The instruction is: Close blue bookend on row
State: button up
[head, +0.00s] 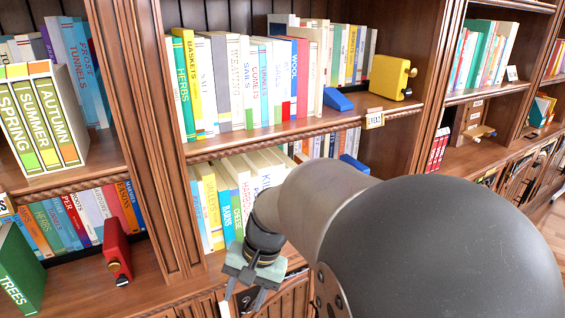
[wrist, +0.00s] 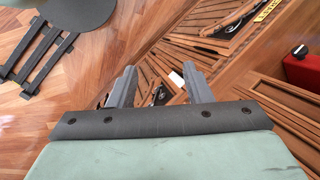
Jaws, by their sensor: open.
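A blue wedge-shaped piece (head: 337,99) lies on the middle shelf, just right of the front of a long row of upright books (head: 245,85). A second blue block (head: 355,163) shows on the lower shelf, partly hidden by my arm. I cannot tell from shape alone which is the blue bookend. My gripper (head: 245,291) is low in front of the lower shelf, below and left of both blue pieces. In the wrist view my gripper (wrist: 160,85) has its two fingers spread with nothing between them.
A yellow bookend (head: 391,77) stands right of the wedge, above a shelf label (head: 374,119). A red bookend (head: 117,250) stands lower left; a red block also shows in the wrist view (wrist: 302,68). Wooden uprights (head: 150,130) divide the bays. My arm covers the lower right.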

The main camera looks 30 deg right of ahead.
jog(key=w+d+f+m+t+y+b, duration=0.2)
jog(key=w+d+m+t, duration=0.45)
jog(key=d, duration=0.65)
jog(key=w+d+f+m+t+y+b, duration=0.1)
jog(key=w+d+m+t+b, duration=0.2)
jog(key=d+m, duration=0.75)
jog(key=s+d+m+t+h+b, duration=0.1)
jog(key=s+d+m+t+h, duration=0.25)
jog(key=d, duration=0.65)
jog(key=s+d+m+t+h, duration=0.2)
jog(key=s+d+m, duration=0.2)
jog(key=d, duration=0.6)
jog(key=s+d+m+t+h+b, duration=0.1)
jog(key=s+d+m+t+h, duration=0.25)
jog(key=d, duration=0.65)
jog(key=shift+m+g+y, duration=0.3)
jog(key=shift+g, duration=0.15)
jog(key=w, duration=1.1)
jog(key=w+d+p, duration=0.1)
jog(key=w, duration=0.5)
jog(key=shift+w+f, duration=0.1)
jog(key=shift+w, duration=0.1)
